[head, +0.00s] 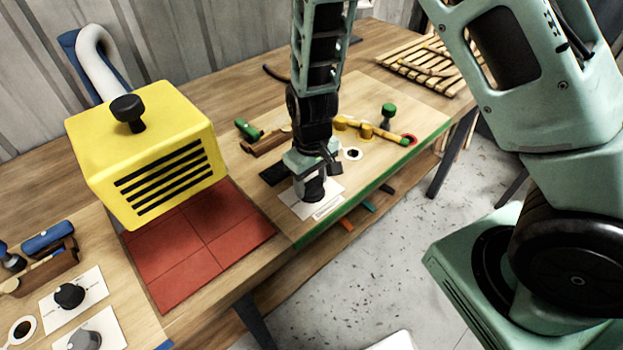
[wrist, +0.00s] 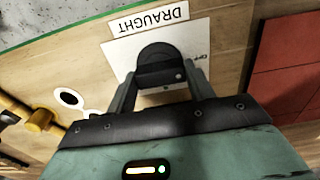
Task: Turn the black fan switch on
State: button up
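The black fan switch (wrist: 157,60) is a round dark knob on a white plate labelled DRAUGHT (wrist: 150,21). Small lettering, seemingly OFF, shows on the plate at the right in the wrist view. A pale dot shows on the knob's near side. My gripper (wrist: 160,72) is over the knob, with one finger on each side and the tips seemingly against it. In the head view my gripper (head: 312,184) points down at the white plate (head: 325,207) near the table's green front edge, and hides most of the knob.
A yellow hood (head: 150,165) with a black top knob stands left over red tiles (head: 190,262). Two more knobs on white plates (head: 72,297) are at far left. Yellow pipework (head: 372,131) and a green knob (head: 389,112) lie right of my gripper. Slatted wood is behind.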

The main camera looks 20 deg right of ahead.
dwell(0.3)
jog(key=m+p, duration=0.2)
jog(key=m, duration=0.2)
jog(key=shift+r+m, duration=0.1)
jog(key=shift+m, duration=0.3)
jog(key=m+p, duration=0.1)
jog(key=m, duration=0.3)
jog(key=shift+m, duration=0.3)
jog(key=m+p, duration=0.2)
jog(key=m, duration=0.2)
jog(key=shift+m+p, duration=0.9)
jog(key=shift+m, duration=1.3)
jog(key=shift+w, duration=0.1)
jog(key=o, duration=1)
